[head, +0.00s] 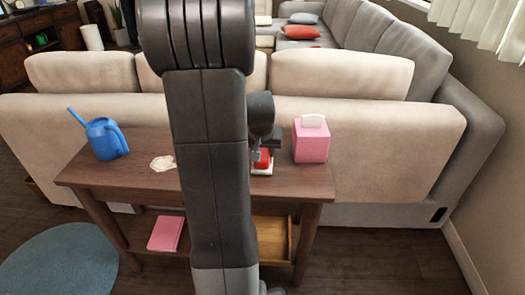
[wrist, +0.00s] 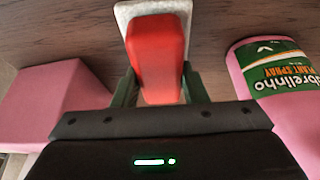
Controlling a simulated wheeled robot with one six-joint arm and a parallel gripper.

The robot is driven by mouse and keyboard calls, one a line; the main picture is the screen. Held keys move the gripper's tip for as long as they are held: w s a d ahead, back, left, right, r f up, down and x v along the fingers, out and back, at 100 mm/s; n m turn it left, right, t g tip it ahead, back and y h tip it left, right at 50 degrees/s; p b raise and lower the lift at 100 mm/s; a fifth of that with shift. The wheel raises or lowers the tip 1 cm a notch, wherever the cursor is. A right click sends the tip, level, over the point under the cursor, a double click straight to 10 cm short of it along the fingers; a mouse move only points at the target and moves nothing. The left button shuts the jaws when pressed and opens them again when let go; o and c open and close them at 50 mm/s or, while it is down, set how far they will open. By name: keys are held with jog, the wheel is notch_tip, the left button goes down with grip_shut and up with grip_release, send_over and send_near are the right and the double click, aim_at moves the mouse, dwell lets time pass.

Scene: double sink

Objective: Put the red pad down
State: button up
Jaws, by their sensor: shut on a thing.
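The red pad (wrist: 156,50) has a red block-shaped grip and a pale grey-white base. My gripper (wrist: 160,88) is shut on its red part, with one dark green finger on each side. In the head view the red pad (head: 264,159) shows just right of my arm, low over the wooden table (head: 300,186). Its pale base is at or very close to the tabletop; I cannot tell if it touches. In the head view my gripper (head: 266,150) is partly hidden by my own arm.
A pink tissue box (head: 311,143) stands right of the pad. A pink bottle with a green label (wrist: 282,75) is close by in the wrist view. A crumpled cloth (head: 162,163) and a blue watering can (head: 105,139) are on the left. A sofa (head: 400,130) stands behind.

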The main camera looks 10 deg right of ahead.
jog(key=shift+f, duration=0.2)
jog(key=o, duration=1.3)
jog(key=shift+r, duration=0.1)
jog(key=shift+r, duration=0.3)
jog(key=p+v, duration=0.3)
jog(key=v, duration=0.8)
jog(key=shift+s+r, duration=0.15)
jog(key=shift+r, duration=0.2)
